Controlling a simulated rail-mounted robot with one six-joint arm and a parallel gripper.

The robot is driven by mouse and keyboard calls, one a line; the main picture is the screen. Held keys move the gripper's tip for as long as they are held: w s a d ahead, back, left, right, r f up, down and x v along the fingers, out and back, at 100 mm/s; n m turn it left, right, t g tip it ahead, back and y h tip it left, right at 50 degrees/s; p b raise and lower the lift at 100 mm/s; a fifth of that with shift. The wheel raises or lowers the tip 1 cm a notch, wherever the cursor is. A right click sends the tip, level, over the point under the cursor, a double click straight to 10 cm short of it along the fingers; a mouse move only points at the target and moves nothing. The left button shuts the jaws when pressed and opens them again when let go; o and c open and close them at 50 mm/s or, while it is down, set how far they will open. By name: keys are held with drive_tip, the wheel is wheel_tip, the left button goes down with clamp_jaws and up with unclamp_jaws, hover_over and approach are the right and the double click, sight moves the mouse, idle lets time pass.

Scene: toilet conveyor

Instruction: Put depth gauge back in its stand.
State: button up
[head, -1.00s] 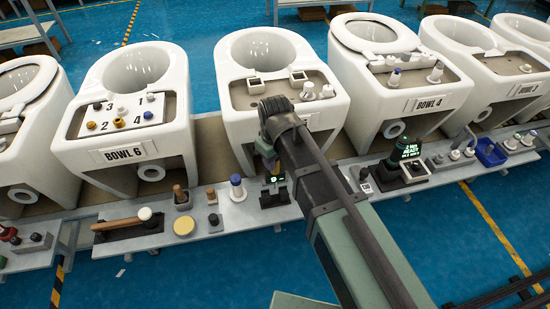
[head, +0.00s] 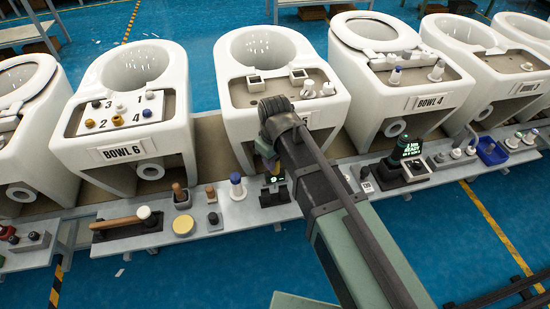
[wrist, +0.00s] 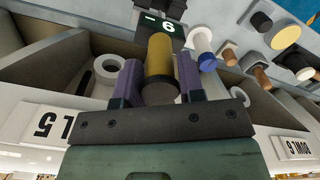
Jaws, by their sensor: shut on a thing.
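My gripper (wrist: 158,82) shows in the wrist view with its two purple fingers on either side of a yellow cylinder (wrist: 159,56), which looks like the depth gauge's grip. A dark block with a lit green digit (wrist: 166,27) lies just beyond the cylinder. I cannot tell whether this display belongs to the gauge or to the stand. In the head view, a small dark stand (head: 272,198) with a green-lit display is on the bench in front of Bowl 5, just below my arm's end. The arm hides most of the gauge there, and whether it is seated cannot be told.
A blue-topped white piece (head: 237,187) and wooden-handled tools (head: 181,196) stand left of the stand. A mallet (head: 125,222) and a yellow disc (head: 183,225) lie farther left. Bowl 5 (head: 240,130) is close behind. A lit display unit (head: 403,160) stands right.

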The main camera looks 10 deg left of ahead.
drive_tip(key=shift+f+b, duration=2.65)
drive_tip(key=shift+f, duration=0.2)
drive_tip(key=o, duration=1)
drive_tip(key=shift+c, duration=0.2)
wheel_tip(320, 180, up, 11)
drive_tip(key=p, duration=1.1)
drive_tip(key=shift+r, duration=0.1)
